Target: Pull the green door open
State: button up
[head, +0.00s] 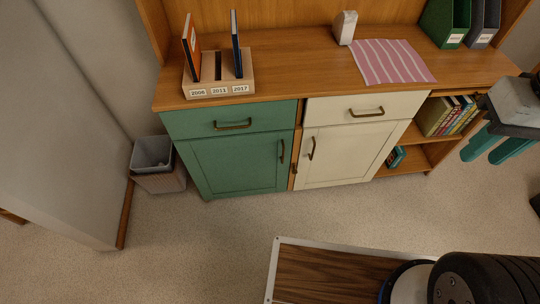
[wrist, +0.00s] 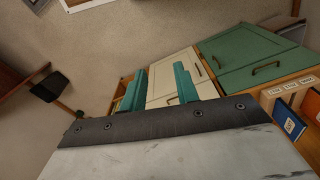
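The green door (head: 232,165) is the lower front of the green cabinet at the left of the sideboard, and it looks shut. Its upright brown handle (head: 282,151) is near the door's right edge. In the wrist view the green door (wrist: 235,43) is at the upper right, with its handle (wrist: 217,62) at its near edge. My gripper (head: 482,157) is at the far right of the head view, well right of the green door. Its two teal fingers are apart with nothing between them, also in the wrist view (wrist: 159,68).
A green drawer (head: 210,122) is above the door. A cream drawer and cream door (head: 345,155) adjoin on the right, then open shelves. A grey bin (head: 155,165) stands left of the green cabinet. Bare floor lies in front; a wood-patterned board (head: 330,272) is nearer.

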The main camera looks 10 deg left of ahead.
jog(key=w+a+f+n+g, duration=0.1)
jog(key=w+a+f+g, duration=0.1)
jog(key=w+a+f, duration=0.3)
jog(key=w+a+f+n+g, duration=0.1)
jog(key=w+f+g, duration=0.15)
jog(key=f, duration=0.45)
jog(key=n+t+y, duration=0.3)
jog(key=t+y, duration=0.3)
jog(key=t, duration=1)
send_over(282, 162)
jog(key=f, duration=4.4)
jog(key=shift+w+f, duration=0.1)
jog(key=shift+w, duration=0.15)
grip_shut()
